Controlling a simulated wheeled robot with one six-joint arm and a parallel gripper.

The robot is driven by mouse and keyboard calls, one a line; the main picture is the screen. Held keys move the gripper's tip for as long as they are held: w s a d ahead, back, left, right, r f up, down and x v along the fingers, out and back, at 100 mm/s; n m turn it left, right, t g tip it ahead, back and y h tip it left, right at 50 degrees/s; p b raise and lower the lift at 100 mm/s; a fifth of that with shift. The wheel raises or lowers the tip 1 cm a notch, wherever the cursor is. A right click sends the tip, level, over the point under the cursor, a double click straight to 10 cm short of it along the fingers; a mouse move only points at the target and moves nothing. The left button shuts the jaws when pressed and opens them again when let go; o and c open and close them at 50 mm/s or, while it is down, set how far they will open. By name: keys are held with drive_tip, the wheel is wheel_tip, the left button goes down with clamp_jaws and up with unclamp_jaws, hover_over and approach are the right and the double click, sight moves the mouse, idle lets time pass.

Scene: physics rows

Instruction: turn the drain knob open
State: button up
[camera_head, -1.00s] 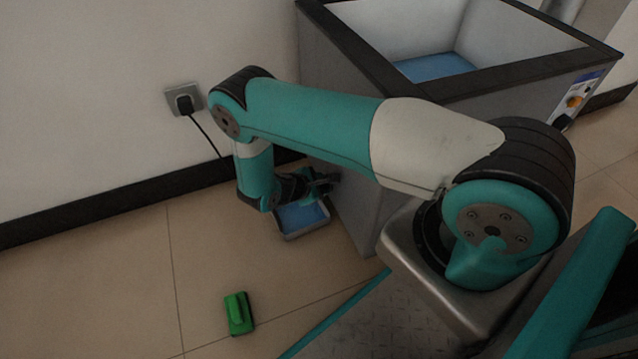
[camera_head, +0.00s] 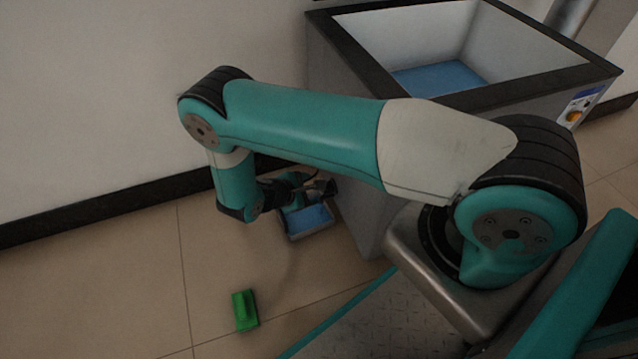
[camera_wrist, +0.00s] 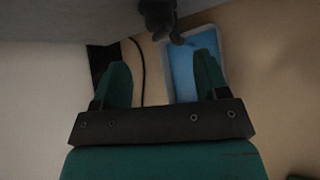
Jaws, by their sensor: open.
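The tank (camera_head: 352,150) is a grey box with a dark rim and blue liquid inside. In the wrist view, a dark knob-like fitting (camera_wrist: 158,18), likely the drain knob, sticks out from the tank's grey wall at the top. A shallow tray (camera_wrist: 168,72) with blue liquid lies on the floor below it; it also shows in the head view (camera_head: 294,238). My gripper (camera_wrist: 163,60) is open and empty, its two green fingers apart, with the fitting ahead of the gap between them. In the head view my gripper (camera_head: 316,190) is small and dark beside the tank, above the tray.
A green block-like object (camera_head: 245,311) lies on the tiled floor, left of my base. A black cable (camera_wrist: 138,70) runs by the wall in the wrist view.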

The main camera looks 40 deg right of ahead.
drive_tip(key=w+p+v, duration=0.1)
drive_tip(key=p+v, duration=0.1)
drive_tip(key=v, duration=0.6)
drive_tip(key=shift+s+r, duration=0.15)
drive_tip(key=shift+s, duration=0.35)
drive_tip(key=shift+a, duration=0.1)
